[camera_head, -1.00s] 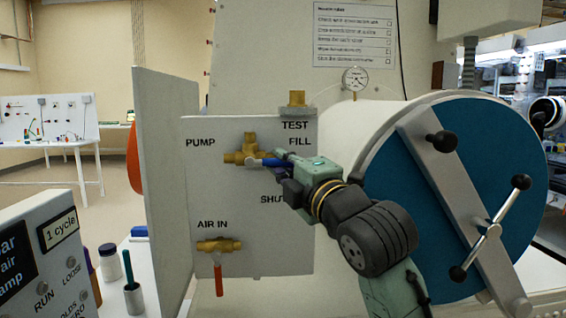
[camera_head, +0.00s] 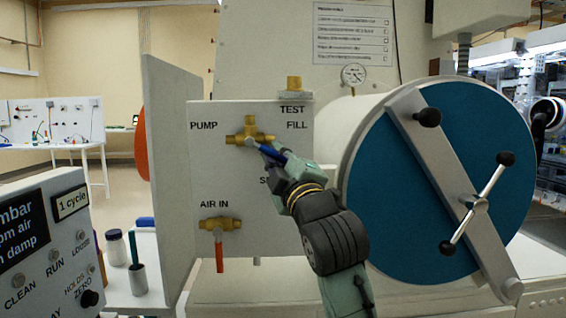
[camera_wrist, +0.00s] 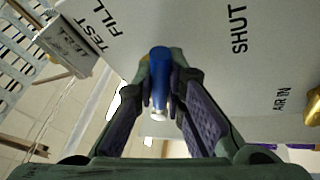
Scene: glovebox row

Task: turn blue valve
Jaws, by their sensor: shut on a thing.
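The blue valve is a brass body (camera_head: 250,133) on the grey panel (camera_head: 204,170), between the PUMP and FILL labels. Its blue lever (camera_head: 270,151) slants down and right from the body, between FILL and the partly covered SHUT label. In the wrist view the blue lever (camera_wrist: 160,72) stands between my two fingers with its pale end towards the camera. My gripper (camera_head: 280,158) is shut on the lever from the lower right. In the wrist view my gripper (camera_wrist: 161,90) has a finger on each side of it.
A second brass valve with a red lever (camera_head: 219,252) hangs below at AIR IN. A white side plate (camera_head: 168,180) stands left of the panel. The large blue round door (camera_head: 400,190) with its bar and handles is close right of my arm.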

